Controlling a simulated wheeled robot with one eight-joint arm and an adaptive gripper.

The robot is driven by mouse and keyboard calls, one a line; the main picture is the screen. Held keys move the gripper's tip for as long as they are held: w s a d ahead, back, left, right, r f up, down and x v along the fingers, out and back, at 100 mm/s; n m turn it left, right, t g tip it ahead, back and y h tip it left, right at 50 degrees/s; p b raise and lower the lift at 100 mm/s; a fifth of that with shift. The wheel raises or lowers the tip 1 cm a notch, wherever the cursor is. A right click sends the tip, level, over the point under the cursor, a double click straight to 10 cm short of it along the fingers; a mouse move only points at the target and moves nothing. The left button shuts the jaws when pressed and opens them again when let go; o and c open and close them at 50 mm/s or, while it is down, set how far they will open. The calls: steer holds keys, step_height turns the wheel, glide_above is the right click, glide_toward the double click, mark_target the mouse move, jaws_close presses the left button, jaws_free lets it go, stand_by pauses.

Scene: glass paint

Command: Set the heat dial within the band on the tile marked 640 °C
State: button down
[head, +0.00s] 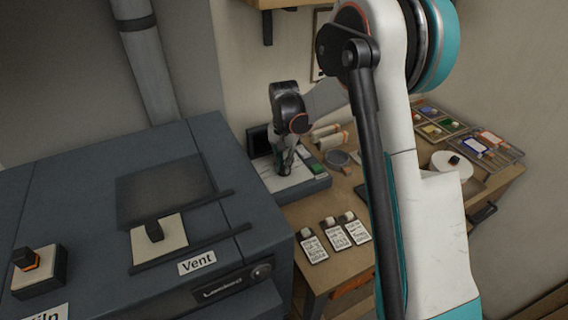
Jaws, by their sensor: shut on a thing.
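My gripper (286,166) is at the white top panel of a grey control unit (308,185) on the wooden bench in the head view. It points down and is shut on a small part there, which I take to be the heat dial. The dial is hidden by the fingers, so its angle cannot be read. The band and any 640 °C tile cannot be made out at this size. A small green label (320,169) shows at the unit's right end.
Several handwritten tags lie on the bench's front (330,275). Trays of coloured pieces (485,147) sit at the right. My arm hides the bench's middle.

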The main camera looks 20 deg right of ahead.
steer(key=shift+n, duration=1.4)
steer(key=c, duration=1.6)
jaws_free()
steer(key=shift+o, duration=0.2)
step_height(320, 180, up, 12)
steer(key=shift+r, duration=0.1)
